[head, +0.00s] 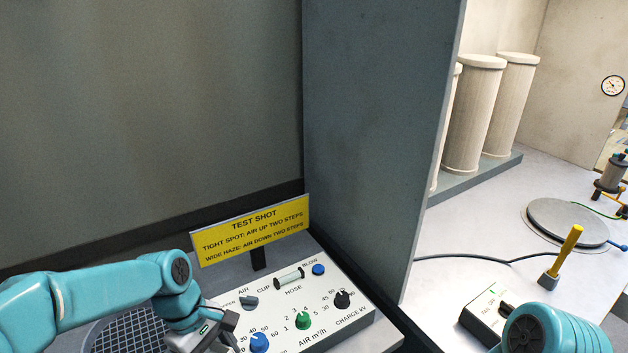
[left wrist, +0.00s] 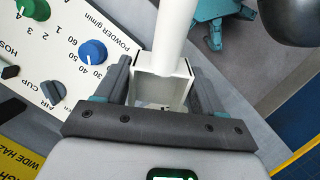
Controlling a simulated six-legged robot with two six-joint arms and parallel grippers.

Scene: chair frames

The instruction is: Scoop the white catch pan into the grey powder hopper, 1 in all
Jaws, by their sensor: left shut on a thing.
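My left gripper (head: 218,335) is low in the head view, beside the control panel, and its fingertips are cut off or hidden there. In the left wrist view my left gripper (left wrist: 160,82) is shut on a white handle (left wrist: 162,68), a square-sided block with a white rod (left wrist: 177,25) running up out of the picture. What the rod leads to is out of view. A round dark grid (head: 128,332) shows at the lower left, partly behind my left arm; I cannot tell whether it is the hopper. I cannot make out the white catch pan. My right gripper is out of view.
The control panel (head: 300,318) with knobs stands close beside my left gripper, with a yellow sign (head: 250,232) behind it. A tall grey partition (head: 375,130) divides it from the right bench (head: 480,220). A dark rounded thing (left wrist: 292,20) shows at the wrist view's upper right.

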